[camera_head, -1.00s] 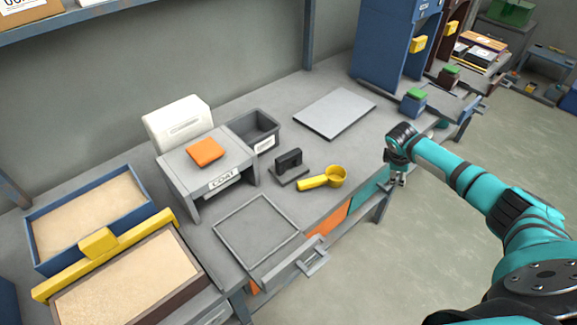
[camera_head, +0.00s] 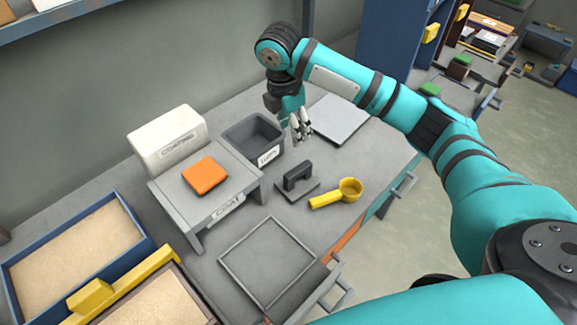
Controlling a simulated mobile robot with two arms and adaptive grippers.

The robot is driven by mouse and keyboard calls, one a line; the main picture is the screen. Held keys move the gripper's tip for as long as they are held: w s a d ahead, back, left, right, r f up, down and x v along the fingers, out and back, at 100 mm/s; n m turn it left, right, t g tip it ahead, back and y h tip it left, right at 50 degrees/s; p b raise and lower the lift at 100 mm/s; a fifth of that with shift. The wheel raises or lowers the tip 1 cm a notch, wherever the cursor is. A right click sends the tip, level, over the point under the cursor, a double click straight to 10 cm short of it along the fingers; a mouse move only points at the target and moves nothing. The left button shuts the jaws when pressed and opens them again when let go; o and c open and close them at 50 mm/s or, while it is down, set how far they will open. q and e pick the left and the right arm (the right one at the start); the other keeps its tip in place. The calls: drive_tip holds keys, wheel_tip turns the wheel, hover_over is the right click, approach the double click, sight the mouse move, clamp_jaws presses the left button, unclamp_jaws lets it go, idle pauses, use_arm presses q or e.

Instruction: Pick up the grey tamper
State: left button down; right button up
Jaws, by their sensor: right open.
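The grey tamper (camera_head: 298,183) stands on the bench in the camera_head view, a flat grey plate with a dark upright handle on top. My right gripper (camera_head: 301,139) is open and empty, above and behind the tamper, near the right side of the dark bin. It points down and is apart from the tamper. My left gripper is not in view.
A yellow scoop (camera_head: 338,194) lies just right of the tamper. The dark bin (camera_head: 252,138) is behind it, and the grey COAT stand (camera_head: 235,188) with an orange block (camera_head: 204,176) is to the left. A square frame (camera_head: 268,222) lies in front.

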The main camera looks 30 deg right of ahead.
approach(298, 169)
drive_tip(key=shift+w+d+f+p, duration=0.1)
drive_tip(key=shift+d+f+p, duration=0.25)
drive_tip(key=shift+f+p, duration=0.1)
drive_tip(key=f, duration=0.3)
drive_tip(key=shift+w+d+f, duration=0.1)
drive_tip(key=shift+w+d, duration=0.1)
drive_tip(key=shift+w, duration=0.05)
drive_tip(key=shift+d+f, duration=0.1)
drive_tip(key=shift+f, duration=0.8)
wheel_tip(298, 169, down, 4)
drive_tip(key=shift+s+d+f+p, duration=0.15)
drive_tip(key=shift+s+f+p, duration=0.05)
drive_tip(key=shift+p, duration=0.55)
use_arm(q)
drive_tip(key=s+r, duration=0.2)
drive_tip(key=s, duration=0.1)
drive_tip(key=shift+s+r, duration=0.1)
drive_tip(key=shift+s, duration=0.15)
use_arm(e)
drive_tip(key=shift+f, duration=0.3)
drive_tip(key=shift+c, duration=0.4)
drive_tip(key=c, duration=0.9)
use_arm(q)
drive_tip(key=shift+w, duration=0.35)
use_arm(e)
clamp_jaws()
